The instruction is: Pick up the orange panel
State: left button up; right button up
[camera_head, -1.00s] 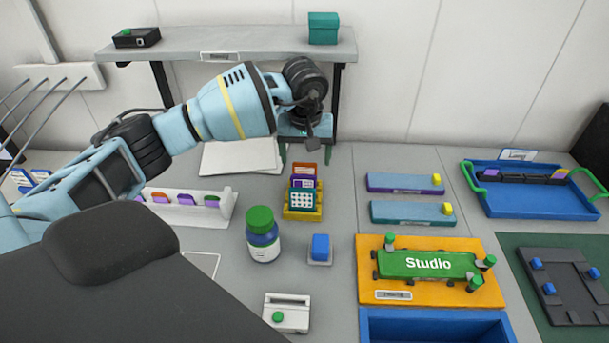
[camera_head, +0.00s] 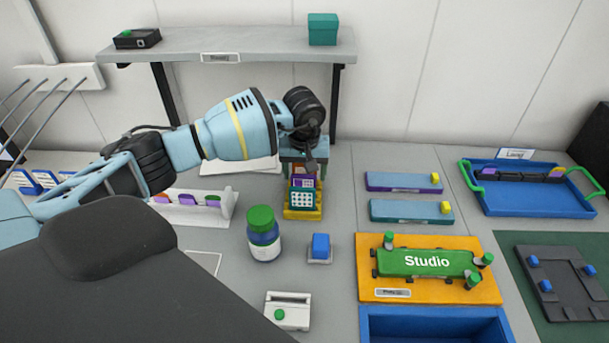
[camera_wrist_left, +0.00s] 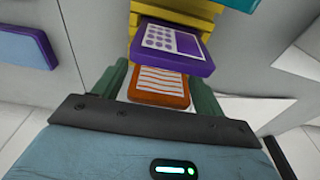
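The orange panel (camera_wrist_left: 158,88), with a striped white label, shows in the left wrist view between the two green fingers of my left gripper (camera_wrist_left: 160,90). The fingers are spread on either side of it; whether they touch its edges is unclear. Beyond it are a purple panel (camera_wrist_left: 172,46) and the yellow holder (camera_wrist_left: 196,14). In the head view my left gripper (camera_head: 304,170) is low over the back of the yellow holder (camera_head: 303,214), and the orange panel is mostly hidden behind the gripper. A teal panel (camera_head: 301,203) stands in front. My right gripper is not in view.
A green-capped bottle (camera_head: 263,240) and a blue block (camera_head: 321,245) stand in front of the holder. A white rack (camera_head: 228,208) with coloured pieces is left. Two flat bars (camera_head: 395,181) lie right. A shelf (camera_head: 270,40) is above and behind.

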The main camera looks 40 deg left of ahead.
pick_arm(q)
jog(key=c, duration=0.8)
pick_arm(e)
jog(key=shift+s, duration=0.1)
pick_arm(q)
jog(key=shift+r, duration=0.15)
